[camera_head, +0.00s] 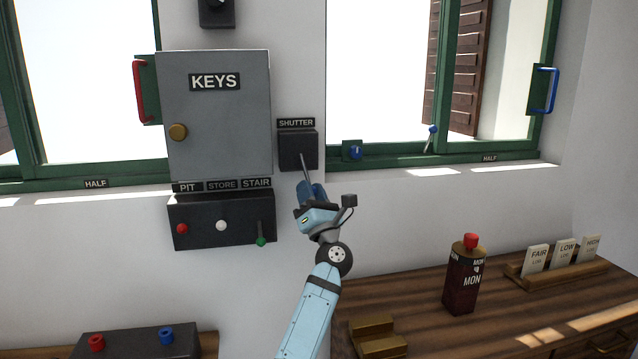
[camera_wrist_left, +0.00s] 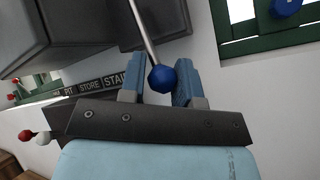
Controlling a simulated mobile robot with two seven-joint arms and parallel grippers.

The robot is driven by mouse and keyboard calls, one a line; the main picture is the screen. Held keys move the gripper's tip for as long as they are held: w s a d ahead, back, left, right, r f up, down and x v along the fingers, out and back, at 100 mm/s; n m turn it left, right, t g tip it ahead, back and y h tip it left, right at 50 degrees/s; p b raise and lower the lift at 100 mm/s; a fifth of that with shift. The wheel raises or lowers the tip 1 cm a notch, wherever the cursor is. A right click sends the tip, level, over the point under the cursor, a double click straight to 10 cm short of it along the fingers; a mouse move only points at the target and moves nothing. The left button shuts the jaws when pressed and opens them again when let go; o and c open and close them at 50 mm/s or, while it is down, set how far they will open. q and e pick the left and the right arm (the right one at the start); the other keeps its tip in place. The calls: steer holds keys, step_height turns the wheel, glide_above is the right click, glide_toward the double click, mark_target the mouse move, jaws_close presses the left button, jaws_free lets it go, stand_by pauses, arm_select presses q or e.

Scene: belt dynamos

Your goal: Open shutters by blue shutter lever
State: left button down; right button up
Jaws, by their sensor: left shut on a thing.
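The dark shutter box (camera_head: 298,150) is on the white wall under a SHUTTER label, right of the grey key cabinet. A thin metal lever stem (camera_head: 304,166) slants down from it. My left gripper (camera_head: 312,190) is below the box, shut on the lever's end. The left wrist view shows the blue shutter lever's ball knob (camera_wrist_left: 162,79) between the two blue fingers (camera_wrist_left: 158,84); in the head view the fingers hide it. A brown louvred shutter (camera_head: 468,65) shows at the right window, swung out beside the bright opening. My right gripper is not in view.
The key cabinet (camera_head: 213,130) and a switch box (camera_head: 200,236) with red, white and green knobs are close on the left. A dark red bottle (camera_head: 464,282) and a card rack (camera_head: 560,270) stand on the wooden table at lower right.

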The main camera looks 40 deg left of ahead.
arm_select(q)
steer(key=m+t, duration=0.1)
steer(key=m+t+h+p, duration=0.1)
steer(key=shift+s+a+r+m, duration=0.2)
steer(key=shift+s+a+m, duration=0.2)
steer(key=shift+s+a+f+m+t+h+p, duration=0.15)
steer(key=shift+m+t+h+p, duration=0.1)
steer(key=shift+m+t+h, duration=0.25)
steer(key=shift+s+a+r+m+t+h+p, duration=0.1)
steer(key=shift+s+m+t+h+p, duration=0.1)
steer(key=shift+m+t, duration=0.35)
steer(key=shift+m, duration=0.35)
steer(key=shift+f, duration=0.1)
steer(key=c, duration=0.9)
jaws_free()
steer(key=shift+a, duration=0.1)
steer(key=shift+f, duration=0.15)
